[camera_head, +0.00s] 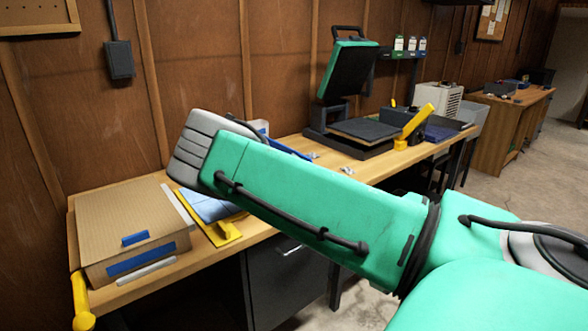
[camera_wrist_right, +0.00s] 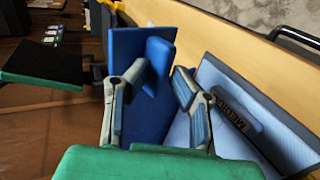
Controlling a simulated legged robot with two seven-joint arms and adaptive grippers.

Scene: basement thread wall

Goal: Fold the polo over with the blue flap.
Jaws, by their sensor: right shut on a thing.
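The blue flap (camera_wrist_right: 128,55) stands raised in the right wrist view, with a thick blue tab (camera_wrist_right: 160,58) on its face. My right gripper (camera_wrist_right: 163,78) is shut on this tab, one finger on each side. In the head view, part of the polo (camera_head: 205,205) shows on a yellow board (camera_head: 224,235). A blue edge of the flap (camera_head: 290,146) shows beyond my arm. My arm hides the right gripper and most of the polo there. My left gripper is not in view.
A cardboard box (camera_head: 122,220) with blue labels stands on the bench at the left. An open heat press (camera_head: 348,75) stands further along to the right. A yellow post (camera_head: 82,305) is at the bench's near left corner. Small pieces lie on bare wood before the press.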

